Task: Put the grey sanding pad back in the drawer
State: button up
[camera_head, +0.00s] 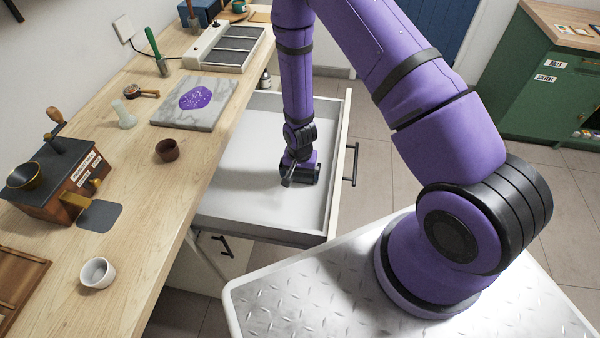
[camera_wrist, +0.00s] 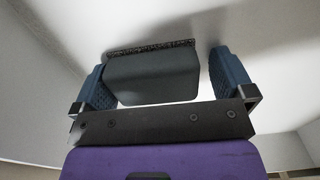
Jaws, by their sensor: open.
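The grey sanding pad (camera_wrist: 152,75) shows in the wrist view as a dark grey block with a speckled, gritty far edge. It sits between the two blue fingers of my gripper (camera_wrist: 158,80). The jaws are open, with a clear gap on the right finger's side; whether the left finger touches the pad I cannot tell. The drawer (camera_head: 245,195) is pulled out and has a pale floor. In the head view my gripper (camera_head: 288,183) is low inside it, near its right front part. The pad appears to be at the drawer floor and is not clearly visible in the head view.
The wooden bench (camera_head: 150,240) beside the drawer holds a grinder (camera_head: 60,175), a brown cup (camera_head: 167,150), a white cup (camera_head: 97,272), a dark mat (camera_head: 101,215) and a marble slab (camera_head: 195,103). The drawer's left floor is clear. A green cabinet (camera_head: 545,85) stands far right.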

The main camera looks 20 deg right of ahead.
notch_tip(320, 180, up, 12)
jog(key=shift+w+f, duration=0.15)
jog(key=shift+w, duration=0.2)
jog(key=s+d+r+n+t, duration=0.1)
jog(key=d+r+n, duration=0.1)
jog(key=r, duration=1.1)
jog(key=s+d+r+n+t, duration=0.1)
jog(key=r, duration=1.2)
jog(key=s+d+r+n+t, duration=0.1)
jog(key=s+d+r+n, duration=0.1)
jog(key=s+r, duration=0.7)
jog(key=s+d+r+n+t, duration=0.1)
jog(key=s+r+t, duration=0.1)
jog(key=s+r, duration=0.7)
jog(key=s, duration=0.3)
jog(key=shift+d+n, duration=0.4)
